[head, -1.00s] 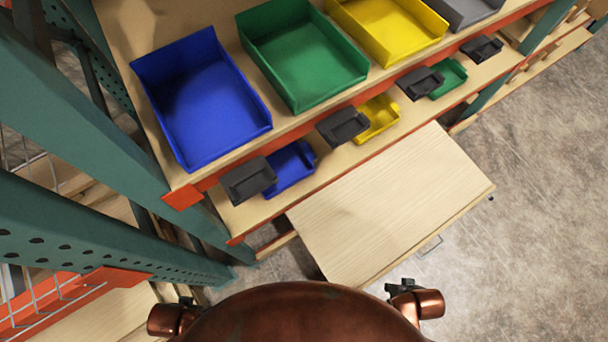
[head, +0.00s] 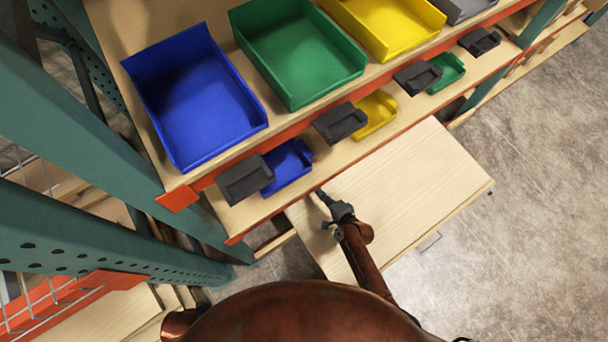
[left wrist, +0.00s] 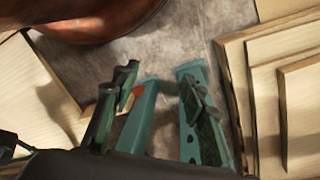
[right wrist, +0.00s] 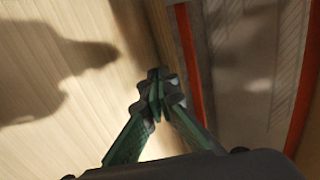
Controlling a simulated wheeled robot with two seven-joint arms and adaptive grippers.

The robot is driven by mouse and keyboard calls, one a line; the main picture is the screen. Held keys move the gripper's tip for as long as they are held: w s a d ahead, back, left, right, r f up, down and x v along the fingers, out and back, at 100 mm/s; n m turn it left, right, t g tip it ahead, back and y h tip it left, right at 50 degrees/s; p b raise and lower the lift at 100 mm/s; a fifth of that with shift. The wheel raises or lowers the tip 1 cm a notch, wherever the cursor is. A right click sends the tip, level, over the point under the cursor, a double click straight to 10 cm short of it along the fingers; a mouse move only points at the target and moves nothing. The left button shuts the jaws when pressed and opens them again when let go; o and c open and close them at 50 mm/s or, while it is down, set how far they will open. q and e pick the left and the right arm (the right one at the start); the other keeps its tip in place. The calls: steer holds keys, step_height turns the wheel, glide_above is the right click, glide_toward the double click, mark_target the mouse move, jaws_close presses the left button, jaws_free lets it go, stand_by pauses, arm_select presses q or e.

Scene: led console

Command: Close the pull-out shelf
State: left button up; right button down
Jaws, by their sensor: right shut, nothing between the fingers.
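The pull-out shelf (head: 425,185) is a pale wooden board that sticks out from the rack below the lower bin level. A small metal handle (head: 430,242) shows at its front edge. My right gripper (head: 322,195) is over the shelf's left part, close to the rack's edge. In the right wrist view its fingertips (right wrist: 158,85) meet with nothing between them, and pale wood lies to the left. I cannot tell whether they touch it. My left gripper (left wrist: 158,95) shows only in its wrist view, fingers apart and empty, above the floor near rack posts.
Large blue (head: 195,105), green (head: 297,52) and yellow (head: 385,25) bins stand on the upper level, with smaller bins below. Green posts (head: 90,120) and a wire-mesh rack (head: 45,300) close off the left. Open floor (head: 530,200) lies to the right.

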steer(key=b+x, duration=0.2)
steer(key=x, duration=0.3)
steer(key=b+x, duration=0.3)
steer(key=x, duration=0.2)
steer(key=shift+s+d+f+b, duration=0.1)
steer(key=shift+s+f+b, duration=0.05)
steer(key=shift+f+b, duration=0.15)
steer(key=w+a, duration=0.1)
steer(key=w+b, duration=0.1)
steer(key=shift+w+a, duration=0.35)
steer(key=shift+a, duration=0.05)
arm_select(q)
steer(key=w+d+f+t+h, duration=0.2)
steer(key=w+d+f+t, duration=0.3)
steer(key=w+f, duration=0.4)
steer(key=shift+w+d+f+t+b, duration=0.15)
steer(key=shift+d+f+t+b, duration=0.4)
steer(key=shift+f, duration=1.1)
arm_select(e)
steer(key=shift+w+a+r, duration=0.25)
steer(key=shift+w, duration=0.2)
arm_select(q)
steer(key=shift+d, duration=0.15)
